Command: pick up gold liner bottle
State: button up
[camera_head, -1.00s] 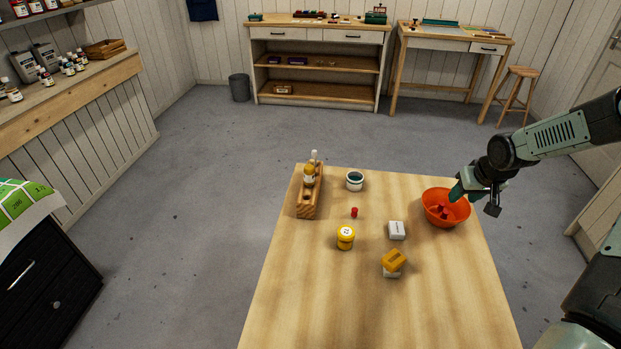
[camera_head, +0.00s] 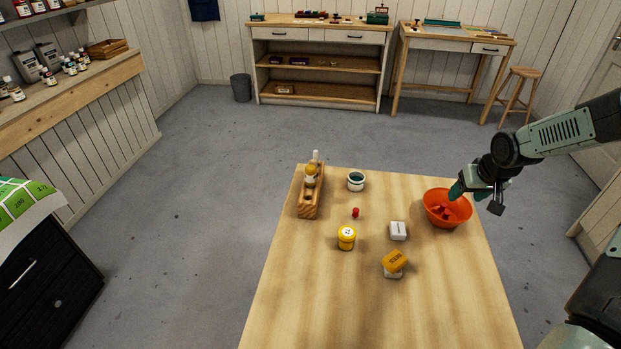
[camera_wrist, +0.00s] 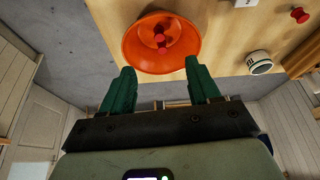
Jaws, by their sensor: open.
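The gold liner bottle (camera_head: 311,175) has a gold-yellow body and a white tip that points up. It stands in a wooden rack (camera_head: 308,205) at the far left of the table. My gripper (camera_head: 467,190) is open and empty, above the far side of the orange bowl (camera_head: 432,213) at the table's right. In the wrist view its two green fingers (camera_wrist: 162,88) are spread wide, with the orange bowl (camera_wrist: 135,45) beyond them. The bottle is well to the left of my gripper and I cannot make it out in the wrist view.
Red pieces (camera_head: 442,212) lie in the bowl. A white jar with dark contents (camera_head: 356,182), a small red piece (camera_head: 355,212), a yellow jar (camera_head: 346,241), a white block (camera_head: 398,231) and a yellow-topped block (camera_head: 395,262) stand on the table (camera_head: 300,300). The table's near part is clear.

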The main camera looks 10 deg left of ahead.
notch_tip(320, 180, up, 5)
jog(key=w+a+f+n+t+y, duration=0.1)
jog(key=w+a+f, duration=0.1)
jog(key=a, duration=0.5)
jog(key=w+a+f+t+y, duration=0.1)
jog(key=w+a+t+y, duration=0.1)
jog(key=a, duration=0.6)
jog(key=t+y, duration=0.2)
jog(key=t, duration=0.4)
send_near(311, 175)
jog(key=w+r, duration=0.3)
jog(key=w, duration=0.2)
jog(key=s+a+r+t, duration=0.2)
jog(key=s+t, duration=0.2)
jog(key=s, duration=0.1)
notch_tip(311, 175, down, 8)
jog(key=h, duration=0.1)
jog(key=x, duration=1)
jog(key=shift+w+d+f, duration=0.1)
jog(key=shift+w+d, duration=0.2)
